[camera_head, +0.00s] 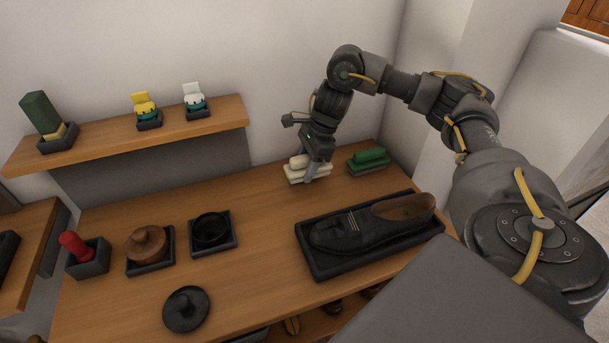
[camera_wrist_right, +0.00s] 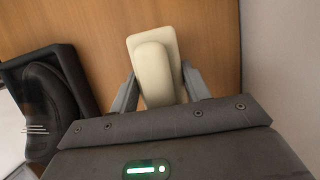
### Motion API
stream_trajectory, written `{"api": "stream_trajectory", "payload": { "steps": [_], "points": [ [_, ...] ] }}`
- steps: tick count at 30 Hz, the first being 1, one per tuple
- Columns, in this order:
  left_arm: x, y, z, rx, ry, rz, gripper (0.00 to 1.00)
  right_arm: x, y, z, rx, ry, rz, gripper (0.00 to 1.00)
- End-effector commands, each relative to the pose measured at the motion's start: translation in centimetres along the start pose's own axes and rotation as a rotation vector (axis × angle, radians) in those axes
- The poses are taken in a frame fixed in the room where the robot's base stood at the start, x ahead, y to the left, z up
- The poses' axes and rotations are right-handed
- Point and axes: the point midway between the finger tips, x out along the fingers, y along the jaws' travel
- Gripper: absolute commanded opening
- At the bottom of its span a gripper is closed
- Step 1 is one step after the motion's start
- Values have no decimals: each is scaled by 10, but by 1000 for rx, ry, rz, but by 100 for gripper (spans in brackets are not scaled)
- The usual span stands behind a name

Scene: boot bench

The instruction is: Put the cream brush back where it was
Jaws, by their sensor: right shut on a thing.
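The cream brush (camera_head: 294,173) is at the back of the bench, with a rounded grip on a wider block. My right gripper (camera_head: 310,174) reaches down over it and is shut on it. In the right wrist view, the cream brush (camera_wrist_right: 154,62) lies between the two fingers of my right gripper (camera_wrist_right: 160,88), and its far end sticks out past them. The brush looks level, at or very near the bench top; I cannot tell whether it touches. The gripper hides part of it in the head view. My left gripper is not in view.
A green brush (camera_head: 368,157) stands just right of the cream one. A black shoe (camera_head: 362,228) lies in a dark tray (camera_head: 318,267) in front. A red-handled thing (camera_head: 73,245), a brown lidded pot (camera_head: 147,243) and a black tin (camera_head: 210,229) stand left. A shelf (camera_head: 190,128) hangs behind.

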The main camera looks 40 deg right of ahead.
Motion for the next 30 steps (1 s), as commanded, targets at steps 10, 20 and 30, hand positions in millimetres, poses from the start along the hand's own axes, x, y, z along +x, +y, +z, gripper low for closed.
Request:
{"api": "stream_trajectory", "payload": {
  "steps": [10,20,30],
  "points": [
    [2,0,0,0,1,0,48,32,0,-10,2,0,2,26],
    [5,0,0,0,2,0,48,35,0,-11,1,0,2,26],
    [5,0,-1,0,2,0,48,35,0,-11,1,0,2,69]
  ]
}}
